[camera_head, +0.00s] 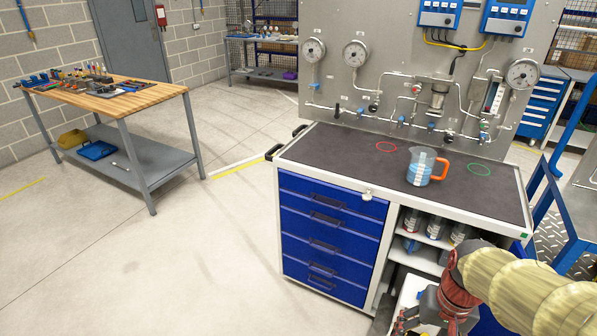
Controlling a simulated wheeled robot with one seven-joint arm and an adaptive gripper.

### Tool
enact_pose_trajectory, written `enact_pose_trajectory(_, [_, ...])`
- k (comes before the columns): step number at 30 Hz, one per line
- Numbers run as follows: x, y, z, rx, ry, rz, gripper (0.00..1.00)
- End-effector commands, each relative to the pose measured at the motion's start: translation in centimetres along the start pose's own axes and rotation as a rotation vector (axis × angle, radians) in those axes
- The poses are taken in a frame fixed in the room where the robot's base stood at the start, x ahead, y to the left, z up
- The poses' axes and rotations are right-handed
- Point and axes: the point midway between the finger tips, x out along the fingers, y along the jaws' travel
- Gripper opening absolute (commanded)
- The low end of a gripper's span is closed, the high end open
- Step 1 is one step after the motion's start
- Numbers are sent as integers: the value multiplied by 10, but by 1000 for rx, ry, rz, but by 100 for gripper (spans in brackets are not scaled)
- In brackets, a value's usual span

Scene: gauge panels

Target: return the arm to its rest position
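My arm comes in from the lower right corner of the head view, its pale yellow ribbed sleeve running to a red wrist. My gripper (418,322) is at the bottom edge, low in front of the cart's open shelf side. Its dark fingers are partly cut off by the frame, so I cannot tell whether they are open or shut. No held object shows.
A blue-drawer cart (330,232) with a dark top stands in front of the gauge panel (390,60). On the top are a jug with an orange handle (421,167), a red ring (386,147) and a green ring (479,169). A wooden workbench (120,101) stands left; floor between is clear.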

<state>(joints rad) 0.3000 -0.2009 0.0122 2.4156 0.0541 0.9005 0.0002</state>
Motion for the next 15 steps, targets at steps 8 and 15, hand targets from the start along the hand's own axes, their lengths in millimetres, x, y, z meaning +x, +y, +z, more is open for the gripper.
enact_pose_trajectory(8, [-67,-26,29,-165,219,25,72])
enact_pose_trajectory(15, [-122,-54,48,-269,404,-15,72])
